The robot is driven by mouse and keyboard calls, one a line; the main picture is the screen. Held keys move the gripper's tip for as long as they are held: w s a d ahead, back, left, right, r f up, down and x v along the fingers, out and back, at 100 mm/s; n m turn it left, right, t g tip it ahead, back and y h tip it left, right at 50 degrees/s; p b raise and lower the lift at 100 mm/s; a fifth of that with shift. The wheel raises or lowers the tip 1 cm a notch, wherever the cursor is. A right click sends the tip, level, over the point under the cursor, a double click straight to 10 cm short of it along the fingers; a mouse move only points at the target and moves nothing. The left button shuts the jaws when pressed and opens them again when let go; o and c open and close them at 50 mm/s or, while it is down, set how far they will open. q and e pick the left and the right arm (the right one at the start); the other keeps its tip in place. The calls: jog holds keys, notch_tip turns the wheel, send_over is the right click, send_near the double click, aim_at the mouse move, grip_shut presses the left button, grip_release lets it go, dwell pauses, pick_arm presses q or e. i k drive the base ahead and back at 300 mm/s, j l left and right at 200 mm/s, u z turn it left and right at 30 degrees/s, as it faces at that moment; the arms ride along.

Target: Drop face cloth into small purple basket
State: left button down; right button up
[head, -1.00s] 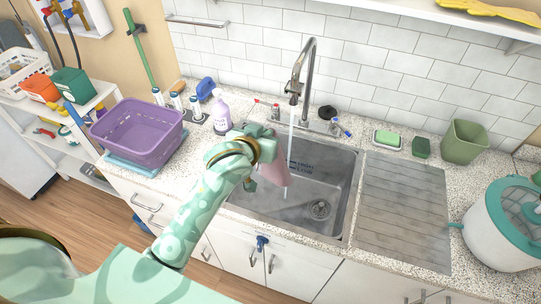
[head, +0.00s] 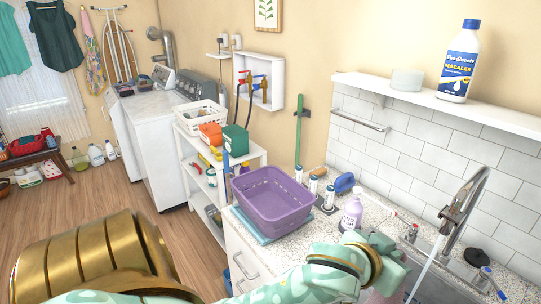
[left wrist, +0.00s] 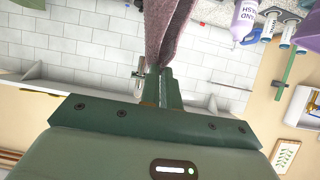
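The purple basket (head: 272,205) stands upright on a folded blue cloth at the left end of the counter, and its inside looks empty. My left gripper (head: 388,270) is to the right of the basket, near the sink. In the left wrist view my left gripper (left wrist: 160,85) is shut on the dusty-pink face cloth (left wrist: 165,30), which hangs from the fingers. In the head view only a bit of the cloth shows at the bottom edge, mostly hidden by the gripper. My right gripper is not in view.
A lavender soap bottle (head: 352,210) and several white-topped dispensers stand between the basket and my left gripper. The faucet (head: 450,215) runs water at the right. A shelf cart (head: 205,165) with a white basket and orange and green bins stands left of the counter.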

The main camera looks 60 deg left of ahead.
aim_at(276, 213)
jog(key=j+u, duration=0.1)
jog(key=u, duration=0.3)
jog(key=k+j+u, duration=0.1)
jog(key=u, duration=0.3)
jog(key=j+u, duration=0.2)
jog(key=u, duration=0.2)
jog(key=j+u, duration=0.15)
jog(key=u, duration=0.2)
